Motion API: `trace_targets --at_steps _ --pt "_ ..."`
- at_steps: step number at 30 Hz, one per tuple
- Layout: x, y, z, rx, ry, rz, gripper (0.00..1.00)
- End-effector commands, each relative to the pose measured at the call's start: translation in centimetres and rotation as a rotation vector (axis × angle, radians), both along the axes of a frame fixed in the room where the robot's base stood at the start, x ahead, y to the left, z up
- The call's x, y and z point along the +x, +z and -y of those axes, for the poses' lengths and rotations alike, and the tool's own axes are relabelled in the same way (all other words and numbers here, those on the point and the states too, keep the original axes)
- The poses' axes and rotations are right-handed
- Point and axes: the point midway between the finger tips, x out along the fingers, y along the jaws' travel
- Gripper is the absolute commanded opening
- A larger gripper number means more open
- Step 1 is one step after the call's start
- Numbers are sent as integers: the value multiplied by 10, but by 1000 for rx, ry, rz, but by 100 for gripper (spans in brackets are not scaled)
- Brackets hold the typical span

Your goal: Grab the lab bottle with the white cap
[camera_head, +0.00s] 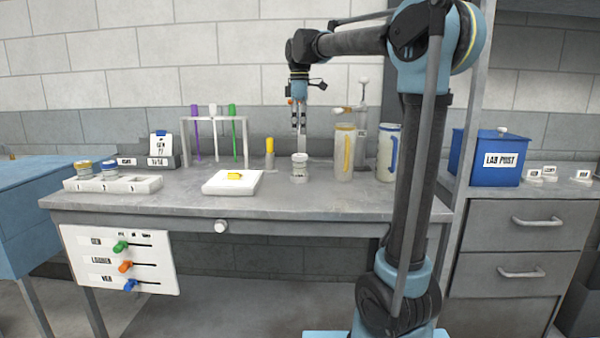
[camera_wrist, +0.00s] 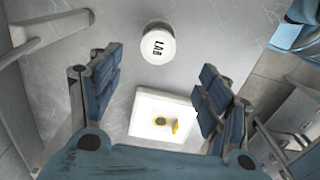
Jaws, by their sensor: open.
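The small lab bottle with the white cap (camera_head: 299,165) stands upright on the grey bench, right of the white square block.
The white block (camera_head: 230,182) with a yellow piece lies left of the bottle. Tall containers (camera_head: 345,152) stand close on its right. A yellow-topped bottle (camera_head: 270,155), a rack with coloured sticks (camera_head: 243,122) and a tray (camera_head: 145,185) stand left. The bench front is clear.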

Motion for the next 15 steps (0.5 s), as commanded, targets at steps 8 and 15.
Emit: trace_targets --at_steps 8,15 --pt "0 -47 0 0 -1 0 71" --pt "0 -65 0 0 -1 0 71"
